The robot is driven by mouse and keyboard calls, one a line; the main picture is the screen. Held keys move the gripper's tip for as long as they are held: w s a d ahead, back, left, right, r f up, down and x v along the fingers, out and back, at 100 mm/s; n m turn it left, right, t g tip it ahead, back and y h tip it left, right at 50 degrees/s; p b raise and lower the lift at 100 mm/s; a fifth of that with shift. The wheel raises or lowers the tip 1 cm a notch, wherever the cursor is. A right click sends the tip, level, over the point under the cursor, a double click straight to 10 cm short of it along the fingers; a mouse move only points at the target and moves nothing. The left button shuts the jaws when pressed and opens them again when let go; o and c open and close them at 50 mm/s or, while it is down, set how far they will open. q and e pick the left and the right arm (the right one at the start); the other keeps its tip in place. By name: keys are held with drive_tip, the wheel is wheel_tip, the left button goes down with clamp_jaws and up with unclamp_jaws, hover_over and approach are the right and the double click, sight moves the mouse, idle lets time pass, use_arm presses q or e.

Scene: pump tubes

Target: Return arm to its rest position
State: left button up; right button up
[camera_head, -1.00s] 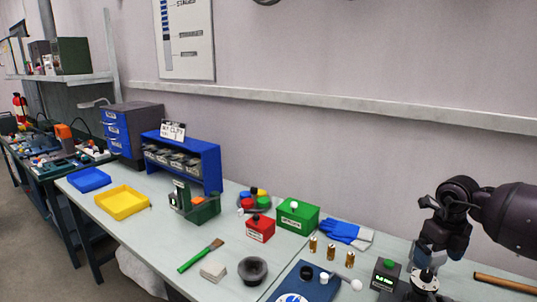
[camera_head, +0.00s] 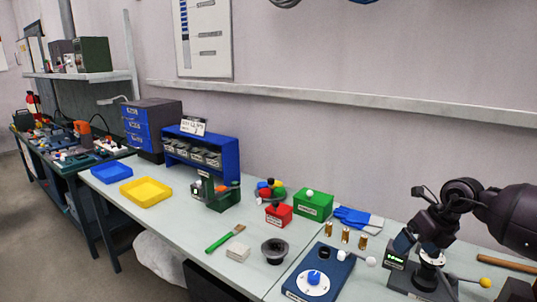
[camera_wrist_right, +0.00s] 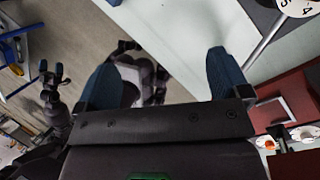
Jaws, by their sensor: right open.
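My right gripper (camera_head: 418,244) is at the right of the head view. It points down over the bench, close to a small black device with a lit green display (camera_head: 396,262) and a dark stand with a white top (camera_head: 432,256). The gap to them is hard to judge. In the right wrist view the blue fingers of the right gripper (camera_wrist_right: 164,78) are wide apart, with nothing between them. A dark arm end with blue tips (camera_wrist_right: 50,77) at the left of that view looks like my left gripper, too small to read. The head view does not show it.
The bench (camera_head: 185,215) holds a blue panel with a white dial (camera_head: 314,284), several brass cylinders (camera_head: 345,236), a green box (camera_head: 313,206), a red box (camera_head: 278,215) and blue gloves (camera_head: 355,218). A yellow-knobbed lever (camera_head: 485,283) is at the right. A wall rail (camera_head: 350,98) runs behind.

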drive_tip(key=w+a+r+m+t+y, duration=0.1)
drive_tip(key=a+r+m+t+y, duration=0.2)
drive_tip(key=a+y, duration=0.45)
drive_tip(key=w+a+r+m+t+y, duration=0.15)
drive_tip(key=a+r+t+y, duration=0.35)
drive_tip(key=a, duration=0.5)
drive_tip(key=s+d+f+m+t+h, duration=0.3)
drive_tip(key=s+f+m+h, duration=0.25)
drive_tip(key=f+m, duration=0.5)
drive_tip(key=s+d+f+m+t+h, duration=0.3)
drive_tip(key=f+m+h, duration=0.4)
drive_tip(key=m, duration=0.7)
drive_tip(key=s+d+f+m+g+h, duration=0.1)
drive_tip(key=s+f+m, duration=0.3)
drive_tip(key=s+f, duration=0.4)
drive_tip(key=s+d+f+m+g+h, duration=0.1)
drive_tip(key=s+f+m+g+h, duration=0.1)
drive_tip(key=s+f, duration=0.7)
drive_tip(key=s+m+g, duration=0.1)
drive_tip(key=s+m, duration=0.1)
drive_tip(key=s, duration=0.3)
drive_tip(key=shift+d+h, duration=0.15)
drive_tip(key=shift+h, duration=0.25)
